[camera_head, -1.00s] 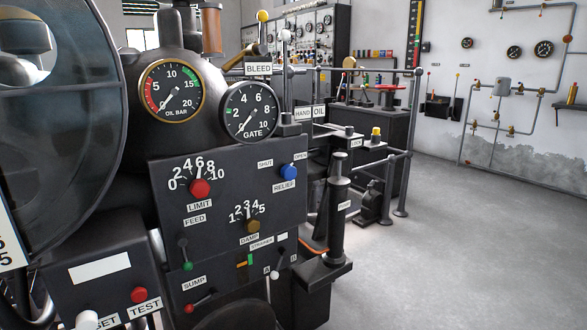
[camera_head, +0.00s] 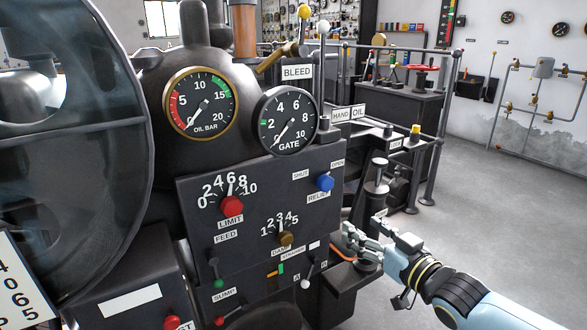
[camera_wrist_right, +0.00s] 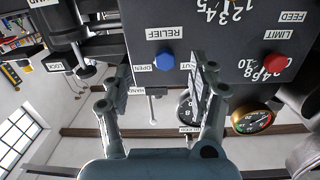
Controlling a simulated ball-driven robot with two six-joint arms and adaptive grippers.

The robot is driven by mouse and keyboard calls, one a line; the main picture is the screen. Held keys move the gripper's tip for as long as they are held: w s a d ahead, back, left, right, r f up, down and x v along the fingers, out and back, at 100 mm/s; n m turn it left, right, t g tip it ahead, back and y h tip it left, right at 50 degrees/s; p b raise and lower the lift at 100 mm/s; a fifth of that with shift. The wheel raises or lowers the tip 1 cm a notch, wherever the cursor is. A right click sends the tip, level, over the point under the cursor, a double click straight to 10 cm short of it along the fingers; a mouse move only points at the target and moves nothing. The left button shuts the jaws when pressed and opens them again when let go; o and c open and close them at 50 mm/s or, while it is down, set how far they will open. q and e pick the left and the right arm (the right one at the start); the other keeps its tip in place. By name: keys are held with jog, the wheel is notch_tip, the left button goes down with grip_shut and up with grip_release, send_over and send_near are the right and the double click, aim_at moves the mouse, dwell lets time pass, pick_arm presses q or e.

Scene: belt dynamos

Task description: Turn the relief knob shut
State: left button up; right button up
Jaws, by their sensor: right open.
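The blue relief knob (camera_head: 325,183) is on the upper right of the dark control panel (camera_head: 200,196), between a SHUT label (camera_head: 300,175) and an OPEN label (camera_head: 337,163). My right gripper (camera_head: 362,240) is open and empty, low and to the right of the knob, apart from it. In the right wrist view, which is upside down, the blue knob (camera_wrist_right: 166,61) shows beyond and between the two spread fingers (camera_wrist_right: 155,95). Which way the knob is turned cannot be told. My left gripper is not in view.
The red limit knob (camera_head: 231,205) and the brown damp knob (camera_head: 285,239) are on the same panel. A dark post (camera_head: 376,190) and railings (camera_head: 437,165) stand behind my right gripper. Open floor (camera_head: 500,200) lies to the right.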

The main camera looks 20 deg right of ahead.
jog(key=p, duration=0.1)
send_near(328, 186)
jog(key=shift+n+t+y, duration=0.3)
jog(key=shift+n+y, duration=0.1)
jog(key=w, duration=0.6)
jog(key=w+b, duration=0.1)
jog(key=w, duration=0.2)
jog(key=shift+w+a+f, duration=0.15)
jog(key=shift+w+a, duration=0.15)
jog(key=shift+a, duration=0.05)
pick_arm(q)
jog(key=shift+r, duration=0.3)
pick_arm(e)
jog(key=c, duration=1.1)
jog(key=shift+c, duration=0.2)
